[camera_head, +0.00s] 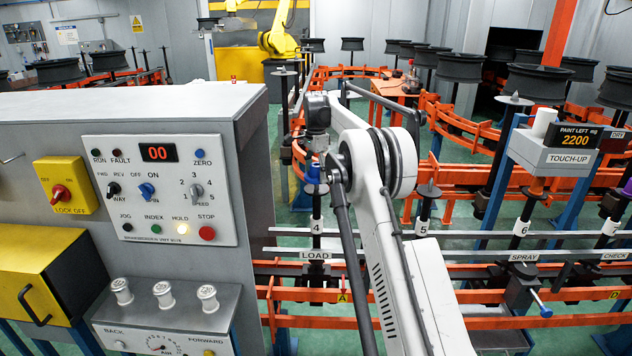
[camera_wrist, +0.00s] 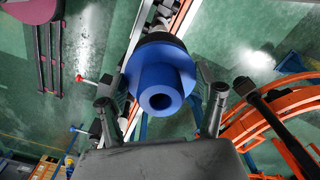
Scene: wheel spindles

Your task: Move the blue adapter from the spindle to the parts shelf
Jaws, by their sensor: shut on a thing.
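The blue adapter (camera_head: 313,173) is at the top of the spindle at the LOAD station, by the number 4 tag (camera_head: 316,228). In the wrist view the adapter (camera_wrist: 173,72) is a wide blue collar with a narrower hollow end facing the camera. My gripper (camera_head: 316,155) is right above and around it, with one finger on each side in the wrist view (camera_wrist: 161,98), and is shut on it. Whether the adapter still touches the spindle is hard to tell. I cannot make out a parts shelf.
A grey control cabinet (camera_head: 205,100) stands close on the left, with a yellow box (camera_head: 40,290) below. Spindles 5 (camera_head: 422,228) and 6 (camera_head: 521,228) stand to the right along orange rails (camera_head: 400,325). A touch-up stand (camera_head: 560,155) carries a white cup (camera_head: 543,122).

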